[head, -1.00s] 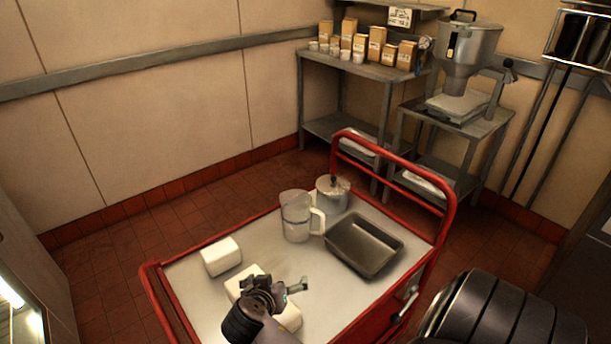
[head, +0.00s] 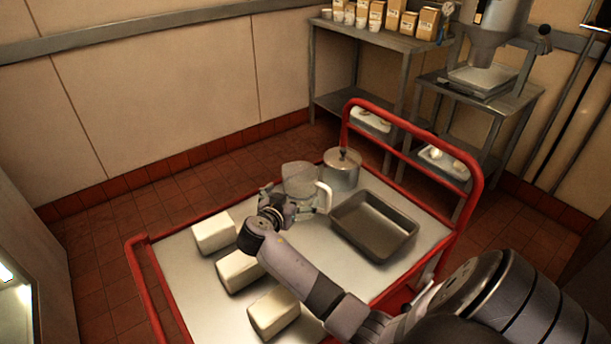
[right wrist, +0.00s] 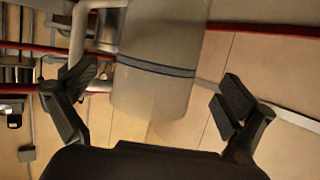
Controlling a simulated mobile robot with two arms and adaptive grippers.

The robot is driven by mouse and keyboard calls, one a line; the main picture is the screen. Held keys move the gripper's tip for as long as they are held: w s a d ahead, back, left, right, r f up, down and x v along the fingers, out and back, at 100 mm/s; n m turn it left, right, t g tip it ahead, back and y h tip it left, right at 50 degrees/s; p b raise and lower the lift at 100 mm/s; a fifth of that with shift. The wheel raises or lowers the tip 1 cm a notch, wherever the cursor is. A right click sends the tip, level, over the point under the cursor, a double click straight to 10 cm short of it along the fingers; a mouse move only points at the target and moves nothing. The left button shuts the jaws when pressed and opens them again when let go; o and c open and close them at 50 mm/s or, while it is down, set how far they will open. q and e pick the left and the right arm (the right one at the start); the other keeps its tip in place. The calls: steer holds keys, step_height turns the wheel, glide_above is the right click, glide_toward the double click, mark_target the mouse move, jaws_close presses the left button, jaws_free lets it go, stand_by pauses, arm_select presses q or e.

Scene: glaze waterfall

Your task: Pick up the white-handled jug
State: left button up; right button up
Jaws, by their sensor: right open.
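The white-handled jug (head: 299,178) stands on the cart, clear-bodied with its white handle on the right. My right gripper (head: 288,202) is in front of the jug in the head view and hides its lower part. In the right wrist view the jug (right wrist: 155,60) lies ahead, between the two open fingers (right wrist: 158,100), with its handle on the left and a dark band around its body. The fingers are spread wider than the jug's body. I cannot tell whether either finger touches it. My left gripper is not in view.
The red-railed cart (head: 190,305) also holds a lidded metal pot (head: 341,170) just behind the jug, a dark rectangular pan (head: 374,225) to its right, and white blocks (head: 215,233) at the left and front. Metal shelving (head: 375,37) stands behind.

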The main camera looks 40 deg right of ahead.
steer(key=shift+w+d+f, duration=0.25)
steer(key=shift+d, duration=0.35)
steer(key=b+x, duration=0.1)
steer(key=x, duration=0.2)
steer(key=shift+w+d+f+b, duration=0.1)
steer(key=shift+d+f+b, duration=0.1)
steer(key=shift+d+b, duration=0.15)
steer(key=shift+w+d, duration=0.1)
steer(key=shift+d, duration=0.05)
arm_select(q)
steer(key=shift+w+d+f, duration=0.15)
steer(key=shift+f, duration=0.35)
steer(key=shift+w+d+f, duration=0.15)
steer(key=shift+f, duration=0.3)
arm_select(e)
steer(key=shift+c, duration=0.2)
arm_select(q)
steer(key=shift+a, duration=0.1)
arm_select(e)
steer(key=c, duration=1.2)
